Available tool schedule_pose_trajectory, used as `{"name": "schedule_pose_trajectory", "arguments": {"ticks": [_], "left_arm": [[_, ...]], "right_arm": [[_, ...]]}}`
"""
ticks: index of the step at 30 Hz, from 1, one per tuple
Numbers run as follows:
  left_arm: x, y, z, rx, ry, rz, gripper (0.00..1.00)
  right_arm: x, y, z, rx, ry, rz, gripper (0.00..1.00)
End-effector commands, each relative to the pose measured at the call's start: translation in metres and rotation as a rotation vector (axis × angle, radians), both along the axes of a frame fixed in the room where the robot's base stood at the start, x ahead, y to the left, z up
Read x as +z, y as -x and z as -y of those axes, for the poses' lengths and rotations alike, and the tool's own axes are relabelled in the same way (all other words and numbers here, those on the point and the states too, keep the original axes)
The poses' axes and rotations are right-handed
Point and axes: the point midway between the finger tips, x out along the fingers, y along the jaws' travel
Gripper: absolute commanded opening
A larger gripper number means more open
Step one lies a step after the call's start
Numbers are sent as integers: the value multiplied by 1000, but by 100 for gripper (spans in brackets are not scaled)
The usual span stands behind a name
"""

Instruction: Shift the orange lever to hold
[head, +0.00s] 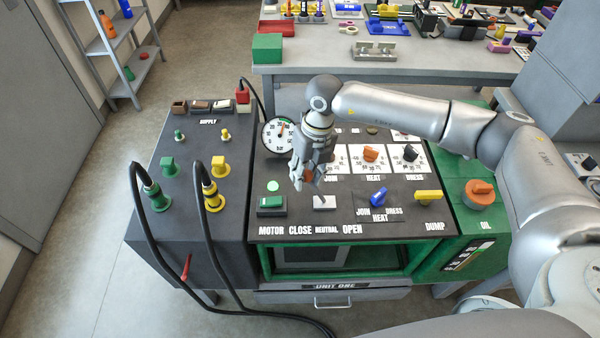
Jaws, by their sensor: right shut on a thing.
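My right gripper (308,184) points down over the left part of the black control panel (285,164), above the CLOSE, NEUTRAL and OPEN labels. It is shut on an orange piece (308,175), which I take to be the orange lever's handle. The fingers cover most of it, so its lean and its base are hidden. No label reading hold can be read in this view. My left gripper is not in view.
A pressure gauge (277,135) stands left of my gripper. A pale switch plate (324,202), a green motor switch (271,203), a blue selector (378,197) and a yellow dump handle (428,196) are nearby. Black hoses (205,215) loop at the left.

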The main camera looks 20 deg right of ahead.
Motion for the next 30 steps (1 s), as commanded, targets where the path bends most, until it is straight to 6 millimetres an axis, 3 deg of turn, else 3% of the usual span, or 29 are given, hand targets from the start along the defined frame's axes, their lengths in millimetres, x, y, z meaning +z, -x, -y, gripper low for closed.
{"name": "schedule_pose_trajectory", "arguments": {"ticks": [8,22,30], "left_arm": [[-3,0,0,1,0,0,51],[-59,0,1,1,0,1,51],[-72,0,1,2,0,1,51]], "right_arm": [[0,1,-2,3,-20,2,0],[4,13,37,1,-331,94,0],[11,16,47,5,-428,121,0]]}}
